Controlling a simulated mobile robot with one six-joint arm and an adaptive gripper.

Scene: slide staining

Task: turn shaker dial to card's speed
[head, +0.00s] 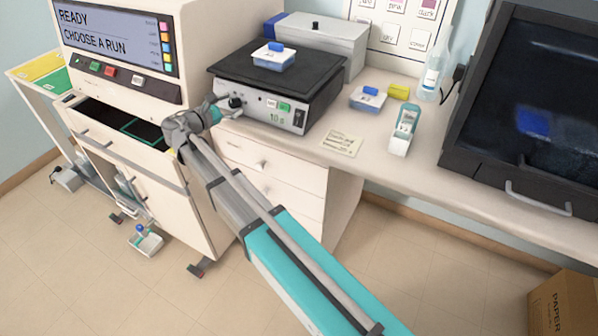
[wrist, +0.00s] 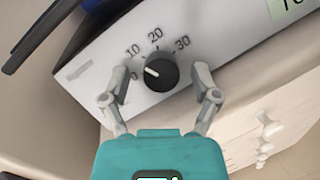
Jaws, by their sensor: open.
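The shaker (head: 262,106) is a box with a black top on the bench; its front readout looks like "10 s". Its round black dial (wrist: 161,72) has a white pointer line and the numbers 0, 10, 20 and 30. The pointer aims left, roughly between 0 and 10. My gripper (wrist: 160,78) is open, with one finger on each side of the dial and visible gaps to it. In the head view my gripper (head: 222,105) is at the left end of the shaker's front. A cream card (head: 341,141) lies on the bench to the right; its writing is too small to read.
A slide stainer (head: 120,78) with an open drawer stands left, its screen reading "READY CHOOSE A RUN".

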